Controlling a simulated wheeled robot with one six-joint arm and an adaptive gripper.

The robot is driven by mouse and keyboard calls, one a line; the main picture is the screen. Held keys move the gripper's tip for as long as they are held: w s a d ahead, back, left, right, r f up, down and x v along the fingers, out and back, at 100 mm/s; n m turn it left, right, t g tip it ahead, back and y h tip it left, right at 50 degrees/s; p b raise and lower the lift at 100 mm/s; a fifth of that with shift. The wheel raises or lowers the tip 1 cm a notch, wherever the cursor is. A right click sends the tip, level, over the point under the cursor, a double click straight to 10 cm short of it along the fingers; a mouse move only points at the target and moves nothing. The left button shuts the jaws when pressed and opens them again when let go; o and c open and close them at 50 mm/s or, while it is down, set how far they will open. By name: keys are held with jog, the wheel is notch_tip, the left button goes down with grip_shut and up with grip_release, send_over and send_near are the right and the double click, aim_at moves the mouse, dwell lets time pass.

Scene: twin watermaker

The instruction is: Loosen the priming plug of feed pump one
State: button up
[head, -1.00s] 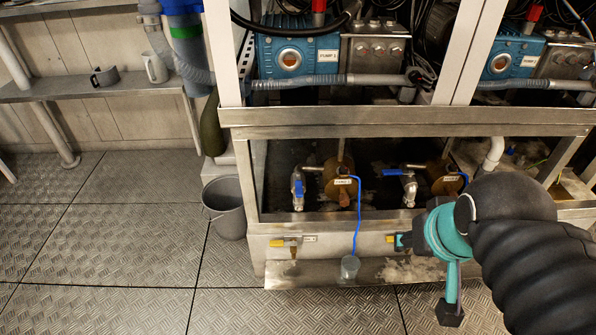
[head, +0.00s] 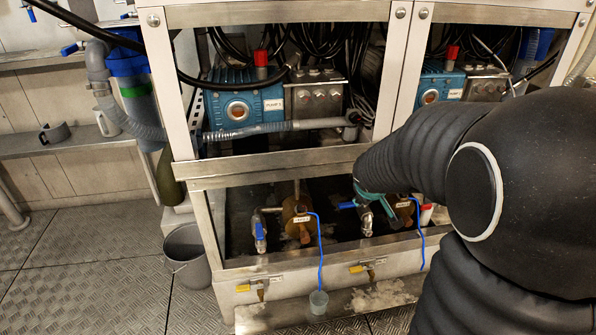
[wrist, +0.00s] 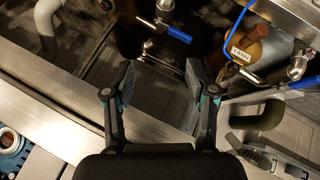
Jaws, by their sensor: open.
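Two brown feed pumps sit in the dark lower bay in the head view. The left one (head: 294,222) has a white label and a blue tube on its front; the right one (head: 404,212) is partly hidden behind my arm.
Valves with blue handles (head: 260,232) (wrist: 178,34) stand beside the pumps. A metal rail (head: 275,165) crosses above the bay. Blue tubes hang over the front edge, one into a small cup (head: 318,301). A grey bucket (head: 187,255) stands left.

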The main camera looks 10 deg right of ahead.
jog(key=w+d+f+n+y, duration=0.1)
jog(key=w+f+n+y, duration=0.15)
jog(key=w+f, duration=0.6)
jog(key=n+y+p, duration=0.1)
jog(key=n+y, duration=0.4)
jog(key=y, duration=0.2)
send_near(304, 208)
jog(key=f, duration=0.1)
jog(key=shift+t, duration=0.3)
jog(key=shift+a+b+x, duration=0.2)
jog(key=shift+b+x, duration=0.55)
jog(key=shift+x, duration=3.15)
jog(key=shift+r, duration=0.1)
grip_shut()
grip_release()
jog(key=shift+n, duration=0.25)
